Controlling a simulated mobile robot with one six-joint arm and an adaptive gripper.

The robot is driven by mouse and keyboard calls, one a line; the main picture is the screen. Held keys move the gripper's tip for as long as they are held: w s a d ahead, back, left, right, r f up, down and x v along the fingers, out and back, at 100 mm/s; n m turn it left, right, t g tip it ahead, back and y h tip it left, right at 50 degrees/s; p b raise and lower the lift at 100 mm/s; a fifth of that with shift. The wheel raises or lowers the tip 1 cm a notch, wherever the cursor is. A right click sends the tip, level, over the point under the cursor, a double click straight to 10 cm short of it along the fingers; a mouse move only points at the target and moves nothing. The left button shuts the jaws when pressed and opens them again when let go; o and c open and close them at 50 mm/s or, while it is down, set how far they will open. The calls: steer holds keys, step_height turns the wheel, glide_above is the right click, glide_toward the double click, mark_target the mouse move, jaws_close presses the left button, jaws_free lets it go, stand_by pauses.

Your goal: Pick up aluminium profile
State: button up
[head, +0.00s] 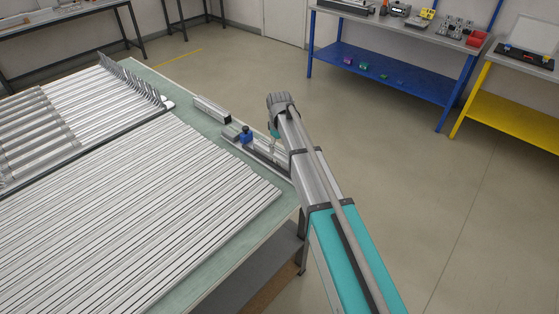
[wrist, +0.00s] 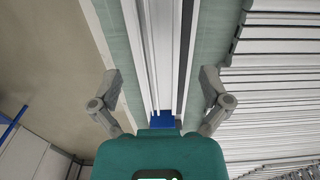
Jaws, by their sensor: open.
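In the wrist view, my gripper (wrist: 160,78) is open, with one grey finger on each side of a long, pale aluminium profile (wrist: 160,45). The profile runs up the picture between the fingers, and I see no contact. A blue part (wrist: 163,121) shows at its lower end, partly hidden by my gripper's teal body. In the head view, the same blue part (head: 246,135) stands on a metal fixture (head: 264,149) at the table's right edge. My arm hides part of the fixture and most of my gripper (head: 274,132); only a bit of teal shows. The gripper looks empty.
Many parallel aluminium profiles (head: 130,215) cover the green table (head: 215,270). A rack with upright grey dividers (head: 135,82) stands behind them. A short block (head: 211,110) lies near the fixture. Blue (head: 385,75) and yellow (head: 512,105) benches stand at the back right. The floor between is clear.

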mark_target(280, 154)
steer(key=shift+f+b, duration=2.6)
steer(key=shift+b, duration=0.05)
jaws_close()
steer(key=shift+r, duration=0.2)
step_height(280, 154, up, 28)
steer(key=p, duration=2.8)
steer(key=shift+f, duration=0.2)
steer(key=shift+f, duration=0.1)
